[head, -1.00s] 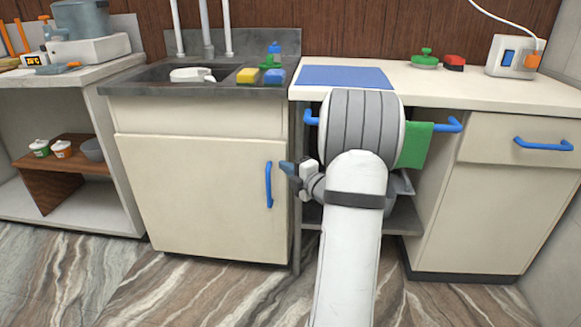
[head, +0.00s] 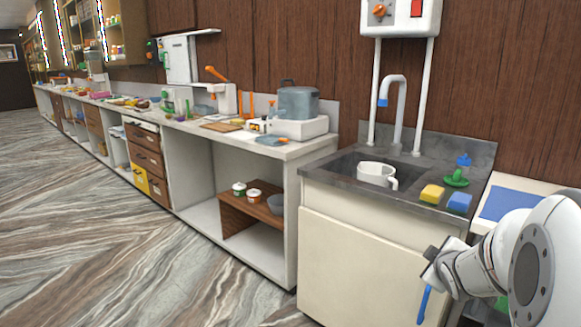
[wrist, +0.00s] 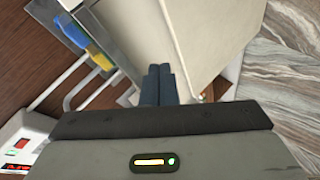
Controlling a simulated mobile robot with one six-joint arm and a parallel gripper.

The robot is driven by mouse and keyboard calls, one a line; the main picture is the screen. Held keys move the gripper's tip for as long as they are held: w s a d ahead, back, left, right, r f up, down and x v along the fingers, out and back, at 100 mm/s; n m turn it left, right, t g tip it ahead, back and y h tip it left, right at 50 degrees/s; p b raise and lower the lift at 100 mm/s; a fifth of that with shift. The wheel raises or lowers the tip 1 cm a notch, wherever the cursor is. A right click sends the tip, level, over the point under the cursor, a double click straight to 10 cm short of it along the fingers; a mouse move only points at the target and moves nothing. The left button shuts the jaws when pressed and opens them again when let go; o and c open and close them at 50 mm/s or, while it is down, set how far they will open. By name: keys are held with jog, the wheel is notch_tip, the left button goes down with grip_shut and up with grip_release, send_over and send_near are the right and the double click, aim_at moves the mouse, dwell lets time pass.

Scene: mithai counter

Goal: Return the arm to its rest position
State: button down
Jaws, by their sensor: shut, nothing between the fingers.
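My gripper (head: 431,264) shows at the lower right of the head view, in front of the sink cabinet near its blue door handle (head: 424,303). My white and grey arm fills the lower right corner behind it. In the wrist view the two dark fingers (wrist: 158,85) lie side by side, shut, with nothing held. Whether the gripper touches the handle cannot be told.
The sink (head: 345,167) holds a white mug (head: 377,174). A yellow sponge (head: 432,194) and a blue sponge (head: 459,202) lie on its rim. A long counter with a pot (head: 298,103) runs left. The marble floor (head: 90,220) in front is clear.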

jog(key=s+a+r+m+g+y+p, duration=0.1)
jog(key=s+a+r+m+g+p, duration=0.3)
jog(key=s+a+r+p, duration=0.4)
jog(key=s+a+r+m+g+y+p, duration=0.2)
jog(key=s+a+r+m+g+p, duration=0.3)
jog(key=s, duration=1.1)
jog(key=a+r+p, duration=0.3)
jog(key=a, duration=0.3)
jog(key=shift+a, duration=0.3)
